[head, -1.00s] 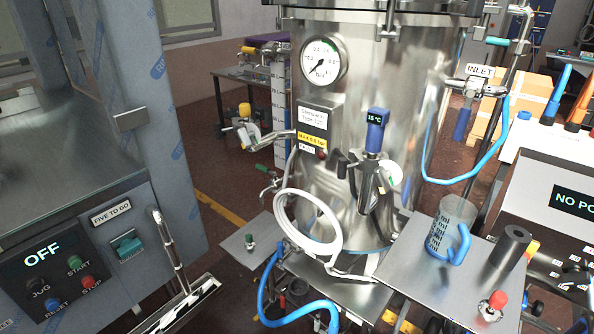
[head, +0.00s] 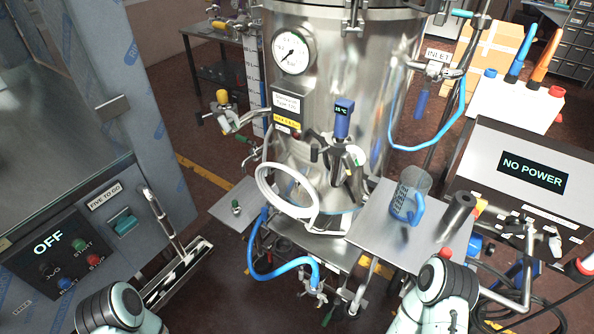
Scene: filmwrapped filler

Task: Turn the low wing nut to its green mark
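I cannot make out the low wing nut or a green mark with certainty in the head view. The steel tank (head: 375,90) stands in the middle, with a round gauge (head: 294,52) and a blue 15 °C display (head: 343,110) on its front. Dark and metal fittings (head: 345,165) sit below the display. Low under the tank, small valve fittings (head: 318,290) hang beside a blue hose (head: 280,274); their details are too small to tell. Parts of my two arms show at the bottom left and bottom right. Neither gripper is in view.
A white ring (head: 287,191) stands before the tank. A steel shelf (head: 385,225) at right bears a measuring jug (head: 408,195) and dark cylinder (head: 458,212). A panel reading OFF (head: 48,243) is at left; a NO POWER console (head: 532,170) is at right.

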